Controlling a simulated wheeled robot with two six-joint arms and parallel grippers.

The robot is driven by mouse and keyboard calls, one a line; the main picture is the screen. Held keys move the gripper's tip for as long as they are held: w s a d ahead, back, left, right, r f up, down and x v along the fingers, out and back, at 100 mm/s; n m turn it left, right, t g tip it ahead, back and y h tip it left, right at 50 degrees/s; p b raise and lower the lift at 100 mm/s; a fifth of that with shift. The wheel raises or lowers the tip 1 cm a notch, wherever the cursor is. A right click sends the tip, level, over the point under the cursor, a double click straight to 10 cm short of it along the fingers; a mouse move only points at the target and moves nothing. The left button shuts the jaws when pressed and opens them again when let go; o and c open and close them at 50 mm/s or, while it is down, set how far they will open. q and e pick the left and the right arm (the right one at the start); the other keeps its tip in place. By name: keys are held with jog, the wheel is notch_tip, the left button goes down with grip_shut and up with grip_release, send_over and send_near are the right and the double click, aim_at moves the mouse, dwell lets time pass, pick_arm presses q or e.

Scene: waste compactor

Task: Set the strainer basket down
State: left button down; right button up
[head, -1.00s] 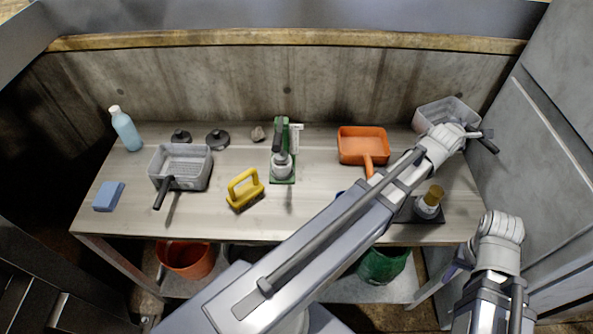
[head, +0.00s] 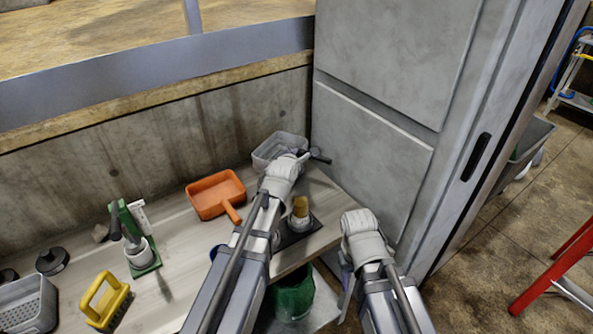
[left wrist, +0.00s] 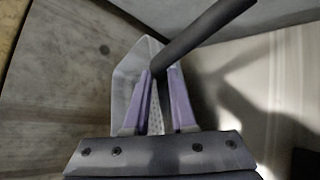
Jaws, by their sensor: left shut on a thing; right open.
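A grey strainer basket (head: 266,157) with a dark handle (head: 319,157) is at the right end of the bench, by the grey cabinet. My left gripper (head: 298,157) is shut on it near the base of the handle. In the left wrist view, the purple fingers (left wrist: 160,95) close where the dark handle (left wrist: 205,42) meets the pale basket (left wrist: 130,75). I cannot tell whether the basket touches the bench top. My right gripper (head: 346,276) hangs in front of the bench's right end, with its fingers mostly hidden. A second strainer basket (head: 35,312) stands at the far left.
An orange dustpan (head: 208,198) lies left of my left arm. A brush with tan bristles (head: 300,207) stands on a dark base near the right end. A yellow brush (head: 105,300) and a green holder (head: 143,257) are further left. The cabinet (head: 375,165) bounds the right side.

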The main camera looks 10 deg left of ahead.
pick_arm(q)
jog(key=shift+f+b, duration=1.8)
pick_arm(e)
jog(key=shift+f, duration=1.8)
pick_arm(q)
jog(key=shift+f, duration=0.15)
jog(key=c, duration=0.7)
grip_release()
jog(key=shift+c, duration=0.2)
pick_arm(e)
jog(key=shift+f, duration=0.1)
